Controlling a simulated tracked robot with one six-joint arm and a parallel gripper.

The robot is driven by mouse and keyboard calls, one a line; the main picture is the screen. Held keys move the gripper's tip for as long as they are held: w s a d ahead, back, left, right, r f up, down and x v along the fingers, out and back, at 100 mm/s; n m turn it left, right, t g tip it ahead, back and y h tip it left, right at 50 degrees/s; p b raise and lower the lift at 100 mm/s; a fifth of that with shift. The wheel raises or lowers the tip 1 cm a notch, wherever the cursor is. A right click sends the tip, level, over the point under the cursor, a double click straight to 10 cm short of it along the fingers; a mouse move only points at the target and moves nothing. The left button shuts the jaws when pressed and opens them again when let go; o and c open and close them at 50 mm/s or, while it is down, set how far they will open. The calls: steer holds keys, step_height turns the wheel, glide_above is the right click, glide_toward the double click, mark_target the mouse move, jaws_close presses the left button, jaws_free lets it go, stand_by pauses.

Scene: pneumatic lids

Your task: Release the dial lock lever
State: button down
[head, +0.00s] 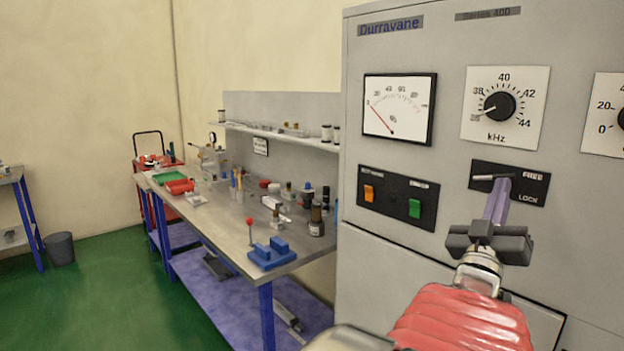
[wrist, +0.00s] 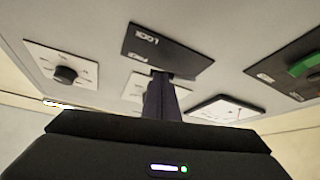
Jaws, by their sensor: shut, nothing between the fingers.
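The dial lock lever (head: 482,177) is a small pale bar on a black plate (head: 532,194) on the grey cabinet. The plate is marked FREE at the top and LOCK at the bottom. The bar lies about level, its visible end to the left; the rest is hidden behind my fingers. My gripper (head: 500,184) is shut, its purple-grey fingers pressed together with the tips over the plate at the lever. I cannot tell whether they touch it. In the wrist view, the plate (wrist: 185,52) appears upside down, with my dark fingers (wrist: 161,80) in front; the lever is not clear.
Above the plate is a kHz dial (head: 500,105) with a black knob. To the left are a meter (head: 398,107) and a switch panel with orange (head: 369,193) and green (head: 414,208) switches. A cluttered workbench (head: 225,228) stands left of the cabinet.

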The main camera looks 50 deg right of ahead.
steer(key=v, duration=0.7)
stand_by(0.5)
